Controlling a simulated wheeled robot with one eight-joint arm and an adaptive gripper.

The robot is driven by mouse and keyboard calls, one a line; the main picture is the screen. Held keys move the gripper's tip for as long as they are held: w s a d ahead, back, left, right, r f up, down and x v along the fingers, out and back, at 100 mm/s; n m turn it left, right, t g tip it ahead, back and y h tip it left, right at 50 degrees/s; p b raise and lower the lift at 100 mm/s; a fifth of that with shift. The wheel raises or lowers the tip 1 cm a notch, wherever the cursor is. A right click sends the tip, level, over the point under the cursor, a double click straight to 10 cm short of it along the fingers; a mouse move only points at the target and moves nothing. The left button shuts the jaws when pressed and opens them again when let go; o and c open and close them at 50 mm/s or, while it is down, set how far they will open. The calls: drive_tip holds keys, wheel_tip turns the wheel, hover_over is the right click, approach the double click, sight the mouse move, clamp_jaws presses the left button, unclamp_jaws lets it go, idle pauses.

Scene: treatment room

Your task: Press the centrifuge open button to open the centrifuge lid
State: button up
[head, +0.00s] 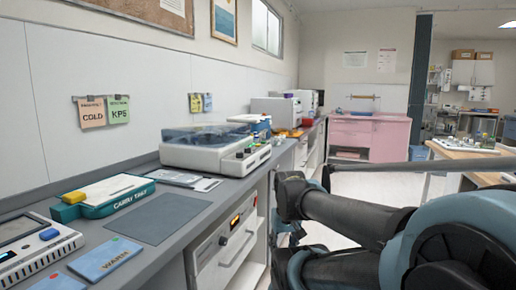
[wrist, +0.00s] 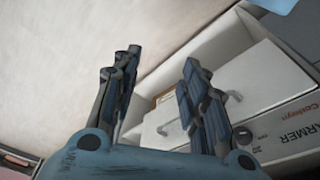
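The centrifuge (head: 208,149) is a white box with a see-through dark lid (head: 205,134) that looks closed. It stands on the grey counter along the left wall in the head view. Its sloped right-hand panel (head: 254,151) carries several small knobs or buttons, some green; I cannot tell which one opens the lid. My gripper (wrist: 157,80) shows in the wrist view with its two dark fingers apart and nothing between them. In the head view my arm is at the right, and the gripper's fingers cannot be made out.
A teal-edged tray (head: 103,196), a grey mat (head: 158,218) and a blue card (head: 105,259) lie on the counter (head: 205,205). Floor is free toward the pink cabinet (head: 368,136).

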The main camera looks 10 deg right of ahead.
clamp_jaws()
idle(1.2)
